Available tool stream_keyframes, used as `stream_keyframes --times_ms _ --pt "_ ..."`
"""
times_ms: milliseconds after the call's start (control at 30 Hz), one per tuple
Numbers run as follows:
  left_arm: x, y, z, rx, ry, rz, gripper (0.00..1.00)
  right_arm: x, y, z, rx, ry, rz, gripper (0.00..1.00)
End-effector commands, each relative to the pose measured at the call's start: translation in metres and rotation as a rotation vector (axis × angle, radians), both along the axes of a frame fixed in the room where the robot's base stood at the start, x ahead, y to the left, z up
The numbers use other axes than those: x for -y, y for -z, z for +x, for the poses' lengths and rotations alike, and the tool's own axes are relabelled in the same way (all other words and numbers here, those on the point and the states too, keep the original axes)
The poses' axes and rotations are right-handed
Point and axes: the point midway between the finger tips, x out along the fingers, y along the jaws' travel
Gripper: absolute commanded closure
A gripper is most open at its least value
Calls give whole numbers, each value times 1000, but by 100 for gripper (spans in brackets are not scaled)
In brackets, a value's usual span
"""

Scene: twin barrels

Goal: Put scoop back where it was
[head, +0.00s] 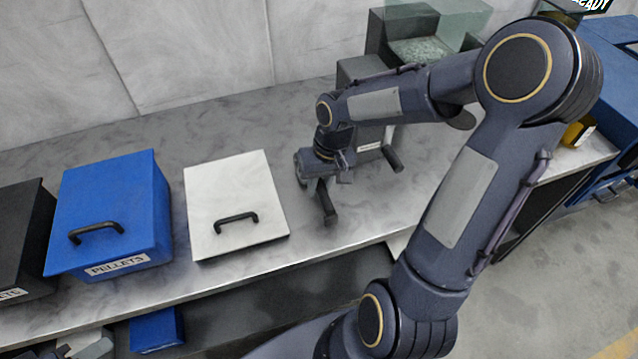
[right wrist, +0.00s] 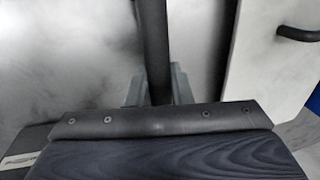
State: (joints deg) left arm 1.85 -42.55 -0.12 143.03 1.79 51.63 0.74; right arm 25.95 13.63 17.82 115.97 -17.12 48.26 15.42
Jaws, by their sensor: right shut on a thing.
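My right gripper (head: 323,184) is shut on a dark rod-like handle (head: 328,208), which I take to be the scoop's. It is over the counter, just right of the white-lidded bin. In the right wrist view the handle (right wrist: 154,45) runs up between the two grey fingers (right wrist: 156,88). The scoop's bowl cannot be made out; my gripper hides part of it. I cannot tell whether the scoop touches the counter. My left gripper is not in view.
The white-lidded bin (head: 225,195) and a blue bin labelled PELLETS (head: 115,205) stand on the counter (head: 215,130), with a black bin (head: 22,235) at far left. A grey bin (head: 358,70) with a label stands behind my right arm. The counter behind the white bin is clear.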

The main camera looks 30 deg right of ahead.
Motion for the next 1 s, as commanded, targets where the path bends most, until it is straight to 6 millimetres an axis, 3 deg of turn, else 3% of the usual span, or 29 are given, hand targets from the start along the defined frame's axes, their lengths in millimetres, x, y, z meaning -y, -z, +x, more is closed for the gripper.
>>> stream_keyframes --times_ms 733,767,933,1000 --pt "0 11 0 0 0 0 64 0 13 0 0 0 0 100" --pt "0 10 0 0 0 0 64 0 12 0 0 0 0 78" --pt "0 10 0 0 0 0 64 0 12 0 0 0 0 56" --pt "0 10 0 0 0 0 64 0 11 0 0 0 0 55"
